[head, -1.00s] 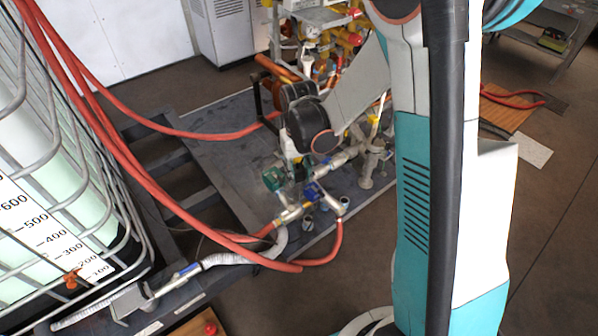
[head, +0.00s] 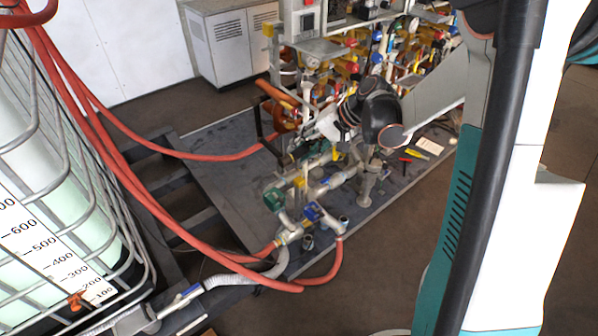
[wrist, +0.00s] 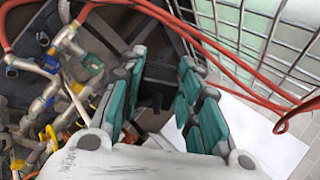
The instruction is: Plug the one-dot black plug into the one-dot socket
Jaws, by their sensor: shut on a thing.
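My gripper (wrist: 160,80) shows in the wrist view with its teal and grey finger pads on both sides of a small dark thing. This looks like the black plug (wrist: 156,102), between the fingers; its dots cannot be made out. My gripper is shut on it. No one-dot socket can be told apart in either view.
A pipe rig with valves (head: 310,205) stands on a dark platform (head: 225,160). Red hoses (head: 100,135) run past a caged white tank (head: 60,235) at the left. Grey cabinets (head: 228,45) stand at the back. Open floor lies at the front.

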